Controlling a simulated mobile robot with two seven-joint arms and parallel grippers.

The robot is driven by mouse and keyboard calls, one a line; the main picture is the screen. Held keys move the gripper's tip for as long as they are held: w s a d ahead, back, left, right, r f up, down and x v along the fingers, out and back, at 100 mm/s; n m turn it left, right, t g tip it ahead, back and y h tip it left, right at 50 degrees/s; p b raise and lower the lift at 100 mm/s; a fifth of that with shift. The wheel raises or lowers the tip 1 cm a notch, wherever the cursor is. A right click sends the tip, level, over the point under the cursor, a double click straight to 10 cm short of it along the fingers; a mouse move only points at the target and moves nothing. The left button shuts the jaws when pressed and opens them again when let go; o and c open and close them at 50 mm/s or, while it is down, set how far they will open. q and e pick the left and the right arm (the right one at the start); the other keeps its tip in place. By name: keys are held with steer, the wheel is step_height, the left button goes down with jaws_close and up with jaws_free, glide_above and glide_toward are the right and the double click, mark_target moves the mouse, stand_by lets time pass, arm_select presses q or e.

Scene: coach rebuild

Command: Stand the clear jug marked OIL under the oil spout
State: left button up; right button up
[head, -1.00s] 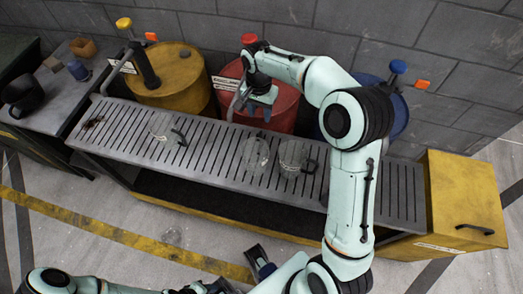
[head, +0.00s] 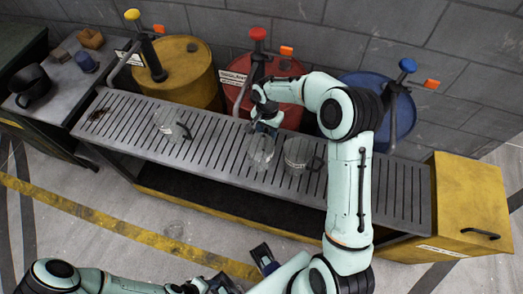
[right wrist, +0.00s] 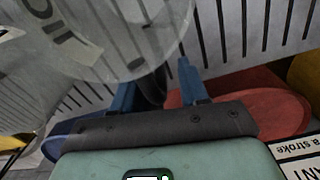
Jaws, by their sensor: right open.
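Three clear jugs stand on the slatted grate (head: 228,163): a left jug (head: 168,122), a middle jug (head: 261,153) and a right jug (head: 300,154). My right gripper (head: 266,127) is low at the wall side of the middle jug. In the right wrist view, its open blue fingers (right wrist: 158,88) sit either side of a dark handle. A clear jug (right wrist: 140,35) fills the top there; OIL lettering shows at its left, but I cannot tell on which jug.
Yellow (head: 190,75), red (head: 285,90) and blue (head: 385,105) drums with pumps stand behind the grate. A sign (right wrist: 298,158) reads "ANT" and "a stroke". A yellow cabinet (head: 470,205) stands right; a side bench (head: 60,95) holds a dark mug (head: 30,85).

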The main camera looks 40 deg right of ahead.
steer(key=shift+f, duration=0.3)
jaws_close()
steer(key=shift+r, duration=0.2)
step_height(320, 180, up, 20)
steer(key=p, duration=0.2)
steer(key=shift+f, duration=0.15)
